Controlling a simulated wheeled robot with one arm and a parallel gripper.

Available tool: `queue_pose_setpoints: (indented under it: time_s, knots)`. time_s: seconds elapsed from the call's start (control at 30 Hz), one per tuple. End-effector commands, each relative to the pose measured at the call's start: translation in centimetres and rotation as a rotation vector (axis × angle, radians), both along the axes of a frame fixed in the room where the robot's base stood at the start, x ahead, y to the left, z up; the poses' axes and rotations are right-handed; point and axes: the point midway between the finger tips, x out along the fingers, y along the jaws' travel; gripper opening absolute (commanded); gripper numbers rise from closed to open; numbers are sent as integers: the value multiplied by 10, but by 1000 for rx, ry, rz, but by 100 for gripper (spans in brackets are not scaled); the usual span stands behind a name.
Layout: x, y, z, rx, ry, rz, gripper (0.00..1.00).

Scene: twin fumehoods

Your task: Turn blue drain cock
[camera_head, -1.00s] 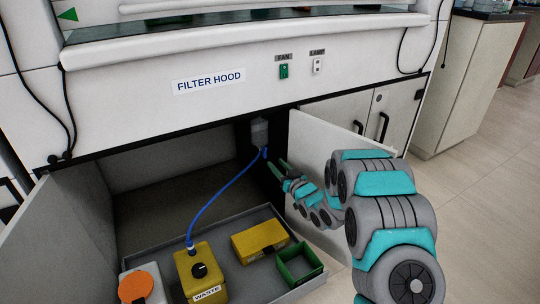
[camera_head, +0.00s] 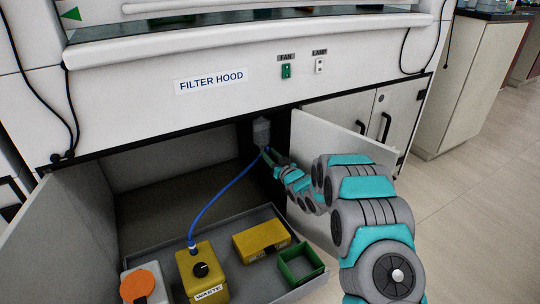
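The blue drain cock (camera_head: 266,149) is a tiny blue part below the grey fitting (camera_head: 261,131) at the back right of the open cabinet under the filter hood. A blue hose (camera_head: 222,189) runs from there down to the yellow waste container (camera_head: 203,273). My gripper (camera_head: 271,158) reaches in from the right, its green fingertips right by the cock. The fingers are small and partly overlap the cock, so I cannot tell whether they touch it or how far apart they are.
A grey tray (camera_head: 233,225) in the cabinet holds the waste container, a yellow box (camera_head: 262,240), a green open bin (camera_head: 301,264) and a white container with an orange lid (camera_head: 138,286). An open door (camera_head: 330,135) stands right, close to my arm; another door (camera_head: 62,235) is open left.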

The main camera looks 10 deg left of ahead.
Motion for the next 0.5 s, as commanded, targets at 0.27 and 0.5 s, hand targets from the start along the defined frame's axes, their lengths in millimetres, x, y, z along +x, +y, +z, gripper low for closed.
queue_pose_setpoints:
  time_s: [0.27, 0.5]
  knots:
    - [0, 0, 0, 0, 0, 0, 6]
    - [0, 0, 0, 0, 0, 1, 0]
